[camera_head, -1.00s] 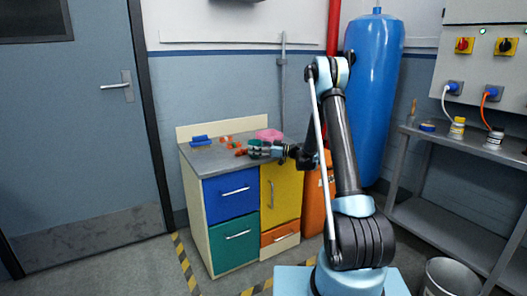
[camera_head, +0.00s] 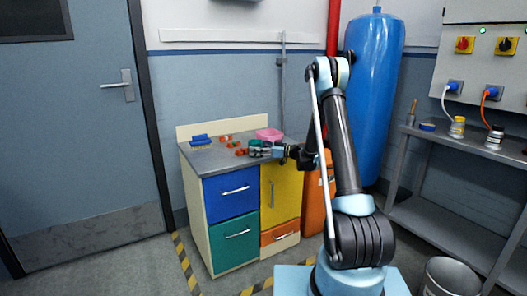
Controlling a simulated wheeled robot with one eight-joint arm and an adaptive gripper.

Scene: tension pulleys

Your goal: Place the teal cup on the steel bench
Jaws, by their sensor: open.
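A small teal patch, which looks like the teal cup (camera_head: 254,142), shows on the cabinet worktop, mostly hidden by my gripper. My gripper (camera_head: 256,151) is at the worktop's right part, low over the surface, its fingers pointing left. It is open and right at the cup in the picture. I cannot tell whether the cup is between the fingers or behind them. The steel bench (camera_head: 463,143) stands along the right wall, with a lower shelf, well away from my gripper.
The worktop (camera_head: 215,160) also holds a pink bowl (camera_head: 269,134), a blue block-like object (camera_head: 200,140) and several small red-orange pieces. A bin (camera_head: 447,278) stands before the bench.

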